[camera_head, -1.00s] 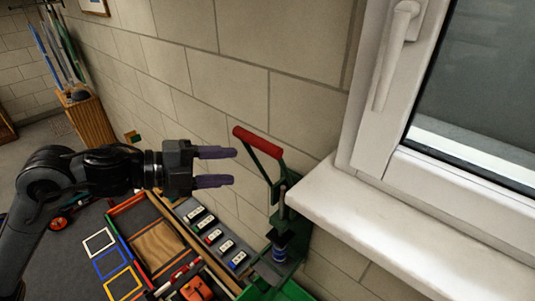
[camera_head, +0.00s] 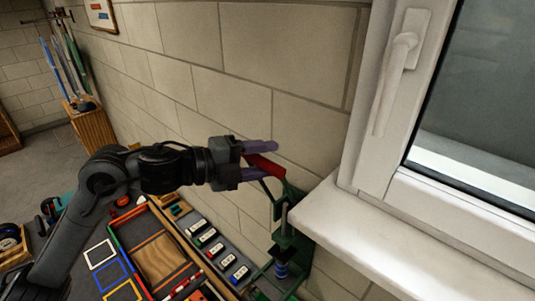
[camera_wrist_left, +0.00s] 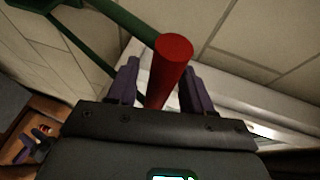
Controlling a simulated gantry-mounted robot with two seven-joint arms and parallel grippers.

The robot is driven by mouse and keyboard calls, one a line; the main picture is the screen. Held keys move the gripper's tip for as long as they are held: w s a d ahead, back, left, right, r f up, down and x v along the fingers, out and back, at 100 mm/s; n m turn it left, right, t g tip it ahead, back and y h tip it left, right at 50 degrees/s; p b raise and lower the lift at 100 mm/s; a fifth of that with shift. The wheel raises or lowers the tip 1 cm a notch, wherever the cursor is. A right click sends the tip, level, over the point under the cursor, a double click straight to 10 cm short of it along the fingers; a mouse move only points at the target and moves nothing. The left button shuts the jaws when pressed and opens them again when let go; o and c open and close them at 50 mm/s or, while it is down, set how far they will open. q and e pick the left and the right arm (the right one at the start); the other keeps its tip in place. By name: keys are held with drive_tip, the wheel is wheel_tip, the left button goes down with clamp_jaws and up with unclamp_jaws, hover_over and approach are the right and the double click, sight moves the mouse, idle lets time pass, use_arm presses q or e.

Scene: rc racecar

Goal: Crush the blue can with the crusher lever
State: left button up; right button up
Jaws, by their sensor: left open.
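The green can crusher (camera_head: 292,240) is at the wall below the window sill, its lever ending in a red handle (camera_head: 266,165). The blue can (camera_head: 281,262) stands upright in the crusher, under its pressing part. My left gripper (camera_head: 261,160) is open, with its purple fingers on either side of the red handle. In the left wrist view the red handle (camera_wrist_left: 170,72) lies between the two fingers (camera_wrist_left: 158,88), and the green lever arms run off to the upper left. I cannot tell whether the fingers touch the handle. My right gripper is not in view.
The white window sill (camera_head: 375,235) juts out just right of the crusher. A row of small switch-like blocks (camera_head: 217,249) sits left of it. A framed tray (camera_head: 158,258) and coloured square frames (camera_head: 112,274) lie farther left. The block wall is close behind.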

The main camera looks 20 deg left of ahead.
use_arm(q)
drive_tip(key=shift+w+d+f, duration=0.15)
drive_tip(key=shift+w+d, duration=0.25)
drive_tip(key=shift+d, duration=0.05)
drive_tip(key=shift+c, duration=0.4)
clamp_jaws()
